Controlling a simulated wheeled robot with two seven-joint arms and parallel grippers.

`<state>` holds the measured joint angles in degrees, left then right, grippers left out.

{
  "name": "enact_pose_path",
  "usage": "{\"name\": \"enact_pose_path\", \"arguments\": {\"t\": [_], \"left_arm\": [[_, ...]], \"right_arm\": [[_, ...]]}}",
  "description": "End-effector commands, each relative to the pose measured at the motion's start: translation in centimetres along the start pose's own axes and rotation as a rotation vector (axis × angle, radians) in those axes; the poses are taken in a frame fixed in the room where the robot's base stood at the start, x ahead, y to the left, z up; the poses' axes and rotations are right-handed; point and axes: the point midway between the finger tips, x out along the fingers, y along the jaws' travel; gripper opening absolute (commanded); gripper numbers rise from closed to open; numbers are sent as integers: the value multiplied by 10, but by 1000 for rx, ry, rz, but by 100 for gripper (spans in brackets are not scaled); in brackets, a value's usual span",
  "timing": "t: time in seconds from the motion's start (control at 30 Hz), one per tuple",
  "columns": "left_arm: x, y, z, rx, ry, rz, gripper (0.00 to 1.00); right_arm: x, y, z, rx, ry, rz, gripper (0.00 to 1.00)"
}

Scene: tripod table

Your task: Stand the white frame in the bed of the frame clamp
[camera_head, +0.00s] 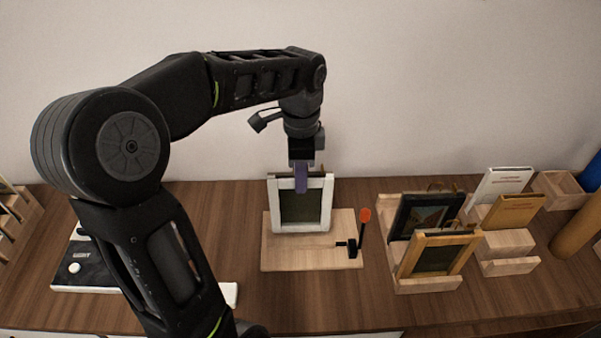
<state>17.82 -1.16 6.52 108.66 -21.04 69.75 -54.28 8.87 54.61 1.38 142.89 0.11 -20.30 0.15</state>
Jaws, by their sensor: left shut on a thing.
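The white frame (273,207) stands roughly upright over the rear part of the frame clamp, with a dark panel inside it. The frame clamp (285,257) is a pale wooden board with a black toggle and an orange-tipped lever (364,216) at its right front. My left gripper (301,184) points down at the frame's top edge and is shut on it. Whether the frame's lower edge rests in the bed or hovers just above it, I cannot tell. My right gripper is not in view.
A wooden rack (428,286) right of the clamp holds a black frame (405,215) and a wooden-edged frame (457,239). Another stand (507,266) holds books. A black box (85,271) lies left, partly behind my arm. Bare tabletop lies in front of the clamp.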

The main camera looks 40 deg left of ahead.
Motion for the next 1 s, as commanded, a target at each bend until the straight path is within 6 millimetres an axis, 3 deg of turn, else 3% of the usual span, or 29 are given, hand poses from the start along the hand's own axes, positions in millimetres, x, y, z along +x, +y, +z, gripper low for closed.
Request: {"name": "enact_pose_path", "arguments": {"t": [0.4, 0.97, 1.0], "left_arm": [[22, 0, 0, 1, -1, 0, 0], [27, 0, 0, 0, 0, 0, 0], [27, 0, 0, 0, 0, 0, 26]], "right_arm": [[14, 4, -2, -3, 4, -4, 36], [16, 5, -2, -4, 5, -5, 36], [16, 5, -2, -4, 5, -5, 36]]}}
